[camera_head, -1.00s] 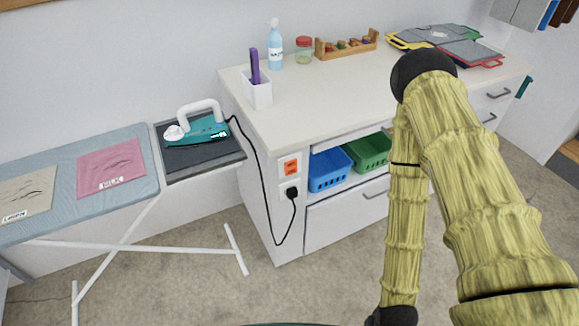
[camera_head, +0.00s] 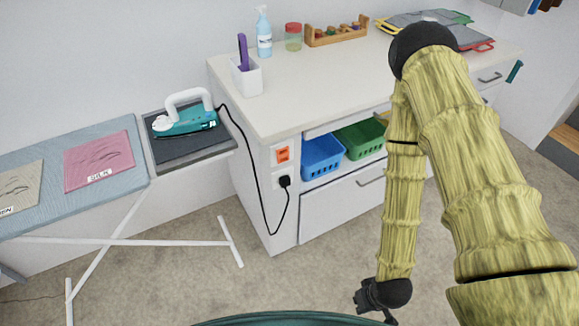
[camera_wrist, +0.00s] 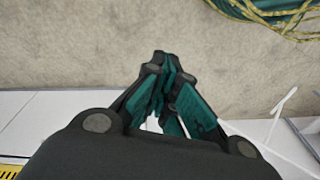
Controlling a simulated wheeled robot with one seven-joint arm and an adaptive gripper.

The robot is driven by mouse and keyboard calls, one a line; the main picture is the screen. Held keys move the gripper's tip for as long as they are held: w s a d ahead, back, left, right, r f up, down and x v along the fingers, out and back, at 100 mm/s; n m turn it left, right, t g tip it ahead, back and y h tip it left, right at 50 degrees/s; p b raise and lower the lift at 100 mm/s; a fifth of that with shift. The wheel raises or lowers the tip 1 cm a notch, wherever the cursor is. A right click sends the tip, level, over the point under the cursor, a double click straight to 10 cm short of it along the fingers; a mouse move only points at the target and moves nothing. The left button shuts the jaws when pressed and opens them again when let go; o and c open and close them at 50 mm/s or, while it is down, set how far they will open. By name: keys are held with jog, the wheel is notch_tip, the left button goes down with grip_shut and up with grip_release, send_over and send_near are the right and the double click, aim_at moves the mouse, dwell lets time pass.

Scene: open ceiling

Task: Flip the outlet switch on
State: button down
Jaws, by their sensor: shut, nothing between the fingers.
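The outlet switch (camera_head: 282,155) is an orange-red rocker in a white plate on the side panel of the white counter. Below it a black plug (camera_head: 285,181) sits in a socket, with a black cord running up to the iron (camera_head: 186,115). My gripper (camera_head: 372,300) hangs low in the head view, to the right of and below the switch, well apart from it. In the wrist view my gripper (camera_wrist: 165,70) shows teal-and-black fingers closed together with nothing between them. The switch is not visible in the wrist view.
An ironing board (camera_head: 60,170) stands at left, its white legs reaching toward the counter. Blue (camera_head: 322,158) and green (camera_head: 360,138) baskets sit in the counter's open shelf. The carpet (camera_head: 320,270) before the counter is clear.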

jog(key=w+a+r+n+t+y+b, duration=0.2)
jog(key=w+n+b, duration=0.15)
jog(key=w, duration=0.45)
jog(key=w+a+r+n+t+y+b, duration=0.1)
jog(key=w+a+n+t+y+b, duration=0.1)
jog(key=w+n, duration=0.45)
jog(key=w+a+r+n+t+y+b, duration=0.1)
jog(key=w+r+n+t+y+b, duration=0.15)
jog(key=w, duration=0.65)
jog(key=w+a+r+n+g+y+b, duration=0.1)
jog(key=w+r+n+y+b, duration=0.2)
jog(key=r+n, duration=0.4)
jog(key=w+a+r+n+g+y+b, duration=0.1)
jog(key=w+r+n+g+y+b, duration=0.1)
jog(key=r+n+y+b, duration=0.3)
notch_tip(320, 180, up, 3)
jog(key=w+n+b, duration=0.1)
jog(key=n, duration=0.4)
jog(key=shift+y, duration=0.35)
jog(key=shift+w+a+r, duration=0.1)
jog(key=shift+a, duration=0.05)
send_near(283, 155)
jog(key=s+a+f, duration=0.2)
jog(key=s+a, duration=0.2)
jog(key=a, duration=0.1)
jog(key=w, duration=0.1)
jog(key=w+a, duration=0.1)
jog(key=w, duration=0.1)
jog(key=shift+w+a+f+b, duration=0.3)
jog(key=shift+w+a+b, duration=0.1)
